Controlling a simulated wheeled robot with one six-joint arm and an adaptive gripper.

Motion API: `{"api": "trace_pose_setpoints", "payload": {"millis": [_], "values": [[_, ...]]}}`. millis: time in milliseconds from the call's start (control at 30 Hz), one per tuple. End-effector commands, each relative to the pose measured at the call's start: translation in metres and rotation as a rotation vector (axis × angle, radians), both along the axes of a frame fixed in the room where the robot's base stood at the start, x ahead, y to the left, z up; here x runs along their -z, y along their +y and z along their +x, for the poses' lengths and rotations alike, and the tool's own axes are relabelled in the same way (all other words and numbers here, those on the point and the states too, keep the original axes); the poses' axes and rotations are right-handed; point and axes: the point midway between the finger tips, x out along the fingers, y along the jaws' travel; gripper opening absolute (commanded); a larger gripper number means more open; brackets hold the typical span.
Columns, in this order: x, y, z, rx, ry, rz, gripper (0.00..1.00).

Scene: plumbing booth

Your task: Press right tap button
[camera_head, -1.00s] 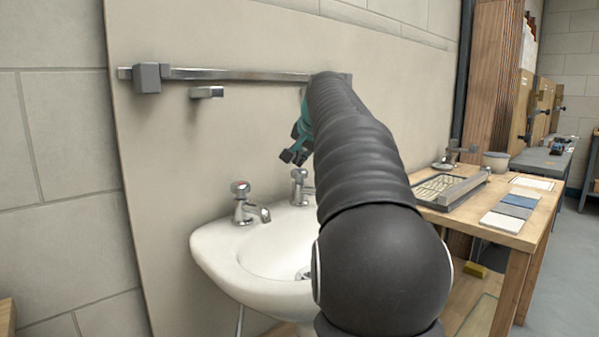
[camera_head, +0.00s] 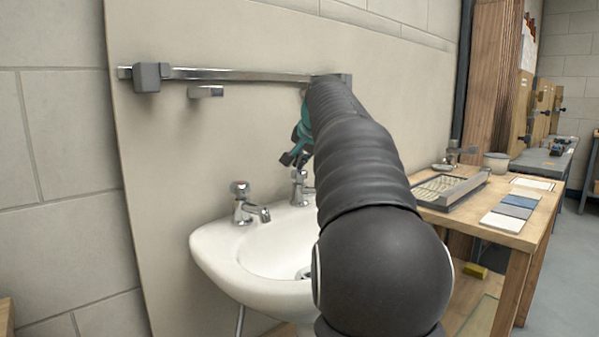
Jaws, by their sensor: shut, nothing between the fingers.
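A white basin (camera_head: 235,270) is fixed to the beige panel and carries two chrome taps. The left tap (camera_head: 243,205) stands clear, with a reddish mark on its top button. The right tap (camera_head: 299,187) is at the back of the basin, partly hidden by my arm. The top of the right tap is just below my gripper (camera_head: 291,160). My gripper is dark with teal parts, points downward and shows shut and empty. Whether its fingertips touch the right tap's button cannot be told from this view.
A metal rail (camera_head: 235,75) runs along the panel above the basin, with a small chrome bracket (camera_head: 206,92) under it. A wooden workbench (camera_head: 480,225) with a tray (camera_head: 452,188) and sample tiles (camera_head: 509,213) stands at the right.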

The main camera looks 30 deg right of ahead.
Motion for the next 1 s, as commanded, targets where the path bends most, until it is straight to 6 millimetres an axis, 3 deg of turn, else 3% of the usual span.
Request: {"api": "trace_pose_setpoints", "payload": {"millis": [1000], "values": [[0.0101, 0.0003, 0.0002, -0.001, 0.002, 0.001, 0.00]]}}
